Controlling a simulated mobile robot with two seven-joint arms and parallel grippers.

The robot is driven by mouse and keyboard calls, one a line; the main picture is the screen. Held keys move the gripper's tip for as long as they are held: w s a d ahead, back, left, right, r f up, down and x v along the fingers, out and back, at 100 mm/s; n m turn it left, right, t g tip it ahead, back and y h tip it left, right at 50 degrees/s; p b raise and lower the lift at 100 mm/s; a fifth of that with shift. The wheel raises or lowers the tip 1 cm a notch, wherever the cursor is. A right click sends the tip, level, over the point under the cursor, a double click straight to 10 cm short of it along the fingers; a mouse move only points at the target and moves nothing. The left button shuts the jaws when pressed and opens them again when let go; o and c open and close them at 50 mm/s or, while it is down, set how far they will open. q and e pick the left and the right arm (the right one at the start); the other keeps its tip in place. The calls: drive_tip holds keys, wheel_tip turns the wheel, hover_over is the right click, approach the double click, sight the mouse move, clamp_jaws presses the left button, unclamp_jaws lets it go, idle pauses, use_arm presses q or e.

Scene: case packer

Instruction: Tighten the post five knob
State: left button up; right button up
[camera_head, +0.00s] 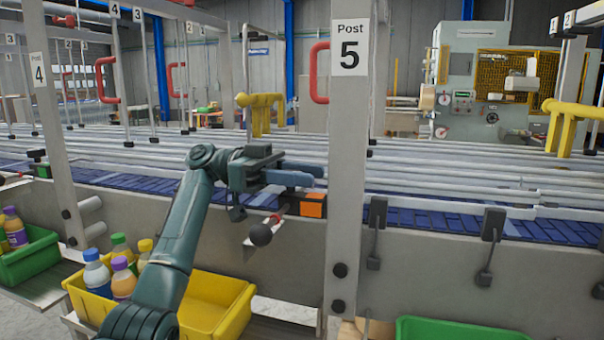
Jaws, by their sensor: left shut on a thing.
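The post five sign (350,47) is on a grey upright post (346,180) right of centre. My left gripper (305,174) reaches in from the left at rail height, just left of that post. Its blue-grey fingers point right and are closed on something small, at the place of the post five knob. The fingers hide most of what they hold, so its shape and turn cannot be told. An orange-faced black box (313,206) sits just below the fingers. A red lever with a black ball (261,234) sticks out below the gripper. My right gripper is not in view.
Long grey guide rails (450,185) run over a blue conveyor belt (430,216). A yellow bin (215,305) with bottles stands below my left arm; green bins stand at far left (28,257) and bottom right (460,328). Black brackets (489,225) line the conveyor side.

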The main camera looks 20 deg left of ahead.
use_arm(q)
drive_tip(key=shift+s+m+g, duration=0.15)
drive_tip(key=shift+m+g, duration=0.65)
drive_tip(key=shift+g, duration=0.6)
drive_tip(key=shift+f+g+y, duration=0.1)
drive_tip(key=shift+g+y, duration=0.2)
drive_tip(key=o, duration=1)
